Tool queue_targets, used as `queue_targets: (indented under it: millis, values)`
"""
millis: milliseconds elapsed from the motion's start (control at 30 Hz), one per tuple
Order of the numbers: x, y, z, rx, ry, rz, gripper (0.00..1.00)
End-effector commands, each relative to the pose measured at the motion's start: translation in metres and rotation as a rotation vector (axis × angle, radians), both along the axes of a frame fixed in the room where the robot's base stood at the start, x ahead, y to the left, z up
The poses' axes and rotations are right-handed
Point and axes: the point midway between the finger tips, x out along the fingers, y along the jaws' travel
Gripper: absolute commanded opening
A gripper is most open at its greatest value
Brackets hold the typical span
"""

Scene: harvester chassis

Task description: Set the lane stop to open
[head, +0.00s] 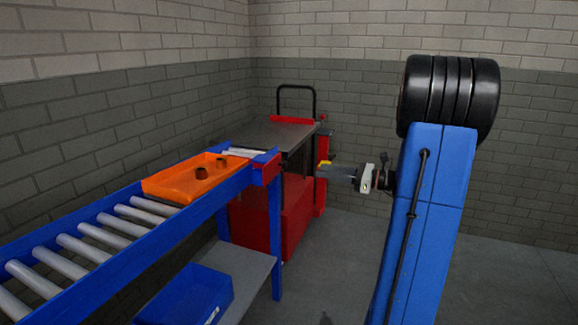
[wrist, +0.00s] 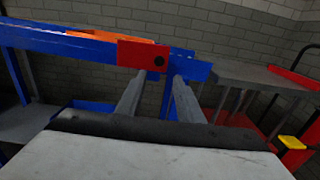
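A red block, which looks like the lane stop (head: 266,169), sits at the near right end of the blue roller lane (head: 150,249). In the wrist view this red plate (wrist: 137,54) lies along the blue rail, with a dark round spot near its right end. I cannot tell its setting. My gripper (head: 325,172) is to the right of the lane end, pointing left. In the wrist view my gripper (wrist: 160,78) is open and empty, its two fingers apart below the red plate's right end. No contact shows.
An orange tray (head: 186,184) with small brown parts lies on the rollers near the lane end. A grey-topped red cart (head: 272,134) stands behind. A blue bin (head: 190,298) sits on the lower shelf.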

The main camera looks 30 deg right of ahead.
Motion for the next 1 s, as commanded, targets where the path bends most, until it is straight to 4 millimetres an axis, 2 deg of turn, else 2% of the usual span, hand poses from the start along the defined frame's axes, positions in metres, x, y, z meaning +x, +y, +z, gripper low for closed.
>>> queue_targets:
  millis: [700,1000]
  values:
    - [0.088,0.071,0.000,-0.001,0.001,0.005,0.34]
    - [0.110,0.086,0.000,-0.001,0.000,0.002,0.34]
